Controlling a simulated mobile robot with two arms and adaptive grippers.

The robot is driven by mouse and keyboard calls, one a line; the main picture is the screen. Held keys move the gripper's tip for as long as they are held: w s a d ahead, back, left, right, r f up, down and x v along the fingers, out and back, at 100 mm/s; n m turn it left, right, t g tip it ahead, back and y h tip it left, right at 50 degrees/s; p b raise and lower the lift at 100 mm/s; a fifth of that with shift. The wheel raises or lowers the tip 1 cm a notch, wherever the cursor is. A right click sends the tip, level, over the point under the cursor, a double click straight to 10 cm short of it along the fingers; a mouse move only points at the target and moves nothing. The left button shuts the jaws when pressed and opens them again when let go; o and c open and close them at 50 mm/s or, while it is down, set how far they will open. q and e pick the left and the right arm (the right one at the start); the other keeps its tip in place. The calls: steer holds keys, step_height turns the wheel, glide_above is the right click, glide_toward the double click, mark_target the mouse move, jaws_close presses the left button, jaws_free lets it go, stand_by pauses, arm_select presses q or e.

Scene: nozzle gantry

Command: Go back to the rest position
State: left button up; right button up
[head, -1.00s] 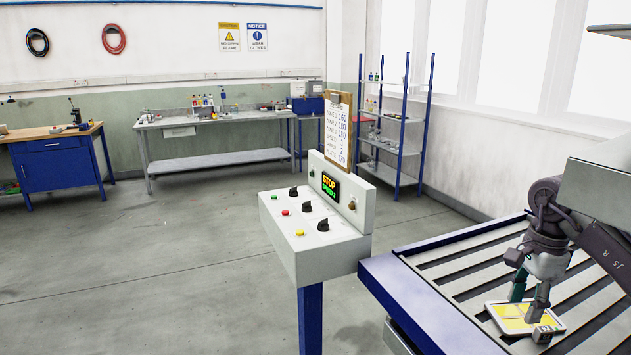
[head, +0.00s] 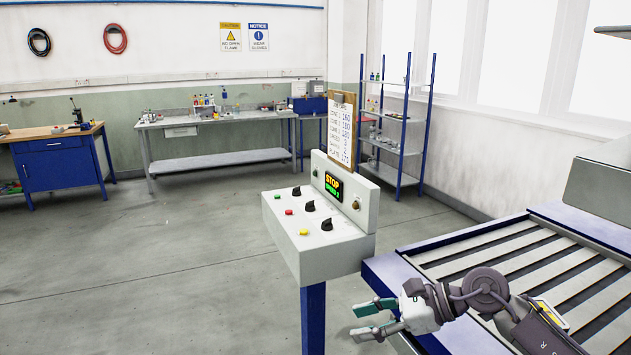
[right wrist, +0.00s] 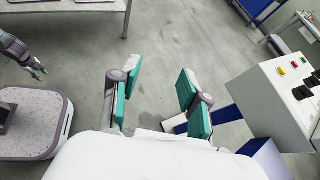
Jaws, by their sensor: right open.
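My right gripper (head: 357,321) is in front of the blue table's left corner, below the control box, with its fingers pointing left. Its two teal-padded fingers are apart with nothing between them; the right wrist view shows the same empty gap (right wrist: 160,80) above the floor. My left gripper (right wrist: 36,72) shows small at the upper left of the right wrist view, too small to tell open from shut. It is outside the head view. A yellow plate with a pale frame (head: 553,313) lies on the slatted table, partly hidden behind my right arm.
The grey control box (head: 325,248) on a blue post stands just left of the blue slatted table (head: 400,270), close to my right gripper. Its display reads STOP. A clipboard (head: 341,130) stands behind it. The floor at left is clear; benches stand at the back.

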steer(key=s+a+r+m+t+y, duration=0.2)
steer(key=a+r+m+t+y, duration=0.4)
steer(key=m, duration=0.5)
steer(key=d+f+m+t+h, duration=0.3)
steer(key=d+m+t+h, duration=0.3)
steer(key=m, duration=0.7)
steer(key=d+f+m+t+h, duration=0.3)
steer(key=d+m+t+h, duration=0.2)
steer(key=d+m+h, duration=0.5)
steer(key=s+d+f+m+g+h, duration=0.1)
steer(key=s+f+m+g+h, duration=0.15)
steer(key=f+m, duration=0.25)
steer(key=s+f+m+g+h, duration=0.1)
steer(key=s+f+m+g, duration=0.2)
steer(key=f+m, duration=0.2)
steer(key=s+f+m+g+y, duration=0.1)
steer(key=s+f+m+g, duration=0.2)
steer(key=s+f+g, duration=0.55)
steer(key=s+f+m+g+y, duration=0.15)
steer(key=s+f+m, duration=0.3)
steer(key=s, duration=0.95)
step_height(320, 180, down, 26)
steer(key=s+n+g+h, duration=0.1)
steer(key=g, duration=0.1)
steer(key=s+d+f+g, duration=0.1)
steer(key=s+d+f, duration=0.2)
steer(key=s+f, duration=1.3)
steer(key=shift+s+f, duration=0.2)
steer(key=shift+s, duration=0.25)
steer(key=shift+d, duration=0.1)
